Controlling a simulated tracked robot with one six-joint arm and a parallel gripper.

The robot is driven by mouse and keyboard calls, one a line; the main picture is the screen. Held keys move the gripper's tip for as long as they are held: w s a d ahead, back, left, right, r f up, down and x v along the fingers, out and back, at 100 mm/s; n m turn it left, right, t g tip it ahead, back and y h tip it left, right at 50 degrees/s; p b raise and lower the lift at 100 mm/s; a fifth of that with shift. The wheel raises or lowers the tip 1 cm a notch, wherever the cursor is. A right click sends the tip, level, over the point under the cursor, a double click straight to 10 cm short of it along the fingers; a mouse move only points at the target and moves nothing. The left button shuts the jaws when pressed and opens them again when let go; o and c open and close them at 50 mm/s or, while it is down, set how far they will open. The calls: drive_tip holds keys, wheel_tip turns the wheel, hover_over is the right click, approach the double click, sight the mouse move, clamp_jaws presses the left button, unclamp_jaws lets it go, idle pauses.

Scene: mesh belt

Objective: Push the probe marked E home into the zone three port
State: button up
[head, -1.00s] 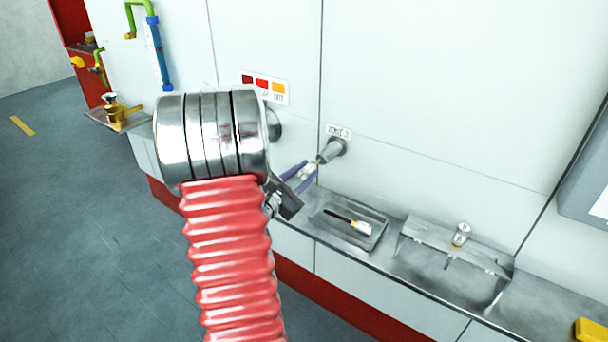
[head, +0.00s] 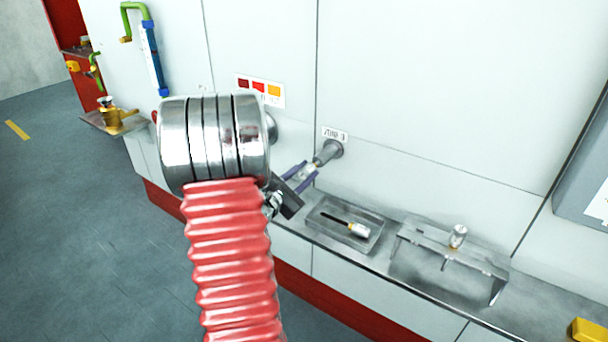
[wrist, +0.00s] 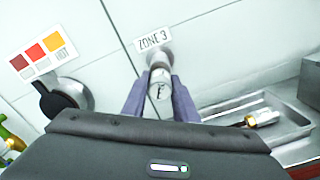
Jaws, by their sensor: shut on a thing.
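The zone three port (head: 330,150) is a grey metal tube sticking out of the white wall below its ZONE 3 label; it also shows in the wrist view (wrist: 160,62). My gripper (head: 306,176) is shut on a silver probe (wrist: 160,89), its purple fingers on either side. The probe's end faces the wrist camera and bears a dark letter, E or F; I cannot tell which. The probe is roughly in line with the port and right at its mouth. How deep its rod sits is hidden.
A shallow metal tray (head: 318,224) below holds another probe (head: 358,230) with a dark rod. A metal rack (head: 428,236) to its right holds an upright probe (head: 458,236). A black-capped round fitting (wrist: 62,98) and the HOT colour label (head: 260,91) are left of the port.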

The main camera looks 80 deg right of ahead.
drive_tip(key=shift+s+d, duration=0.25)
drive_tip(key=shift+d, duration=0.4)
drive_tip(key=o, duration=1.1)
drive_tip(key=shift+c, duration=0.2)
drive_tip(key=v, duration=1.4)
drive_tip(key=shift+d+f, duration=0.1)
